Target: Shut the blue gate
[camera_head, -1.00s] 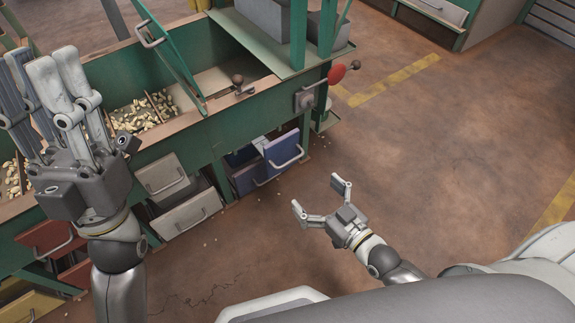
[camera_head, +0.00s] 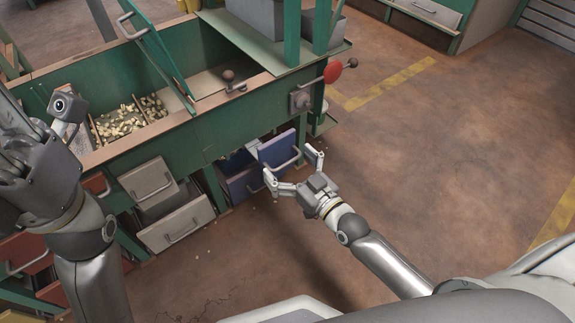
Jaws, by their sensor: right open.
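The blue gate (camera_head: 276,149) is a tilted blue panel with a pale bar handle, on the lower front of the green nut hopper (camera_head: 225,125). Another blue panel with a handle (camera_head: 241,186) sits lower and to its left. My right gripper (camera_head: 291,164) is open, with its two fingers spread at either side of the blue gate's handle. Whether the fingers touch the gate is not clear. My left gripper (camera_head: 38,118) is at the left edge, partly cut off and in front of the hopper; its jaw opening cannot be judged.
White panels (camera_head: 148,182) and red panels (camera_head: 26,252) with handles stand to the left. Nuts (camera_head: 128,122) lie in the hopper trough. The brown floor (camera_head: 430,150) on the right is clear.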

